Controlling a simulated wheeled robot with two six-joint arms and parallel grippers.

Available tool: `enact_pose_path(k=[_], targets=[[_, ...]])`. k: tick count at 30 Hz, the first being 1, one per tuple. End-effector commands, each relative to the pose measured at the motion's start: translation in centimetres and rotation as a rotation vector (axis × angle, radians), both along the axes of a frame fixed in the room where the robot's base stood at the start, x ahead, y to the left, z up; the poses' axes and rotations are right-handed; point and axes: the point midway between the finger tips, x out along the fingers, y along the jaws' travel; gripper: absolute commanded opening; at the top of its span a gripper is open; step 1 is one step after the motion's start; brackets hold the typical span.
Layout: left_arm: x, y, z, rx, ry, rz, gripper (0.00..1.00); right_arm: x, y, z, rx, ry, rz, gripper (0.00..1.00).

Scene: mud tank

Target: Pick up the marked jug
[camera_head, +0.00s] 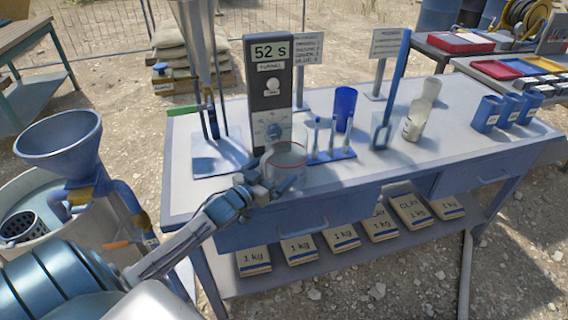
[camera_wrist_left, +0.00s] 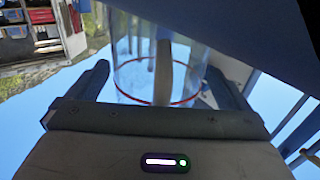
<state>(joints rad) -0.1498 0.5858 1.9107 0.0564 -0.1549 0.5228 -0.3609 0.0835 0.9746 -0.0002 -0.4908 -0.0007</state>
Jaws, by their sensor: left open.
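The marked jug (camera_head: 287,158) is a clear, see-through vessel with a red line around it. It stands upright near the front edge of the blue-grey table, in front of the timer post. My left gripper (camera_head: 272,185) reaches in from the left at the jug's near side. In the left wrist view the jug (camera_wrist_left: 135,78) and its pale upright handle (camera_wrist_left: 163,70) show between the two spread fingers of the open gripper (camera_wrist_left: 158,75). I cannot tell whether a finger touches the jug. My right gripper is not in view.
A timer post (camera_head: 270,85) reading 52 s stands behind the jug. A funnel stand (camera_head: 215,155) is to its left, a small rack (camera_head: 330,155) and a blue cup (camera_head: 345,105) to its right. The table (camera_head: 440,165) has free room at front right.

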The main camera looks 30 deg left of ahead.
Motion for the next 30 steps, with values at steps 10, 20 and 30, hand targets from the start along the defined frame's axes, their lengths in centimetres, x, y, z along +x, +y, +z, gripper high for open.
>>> enact_pose_path(k=[10, 20, 30], targets=[[0.0, 0.0, 0.0, 0.0, -0.001, 0.0, 0.66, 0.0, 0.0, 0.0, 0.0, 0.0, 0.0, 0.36], [0.0, 0.0, 1.6, 0.004, -0.002, -0.002, 0.66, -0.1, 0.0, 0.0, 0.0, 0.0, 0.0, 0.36], [-3.8, -2.7, 3.8, 0.0, 0.002, -0.004, 0.66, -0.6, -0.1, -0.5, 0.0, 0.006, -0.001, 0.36]])
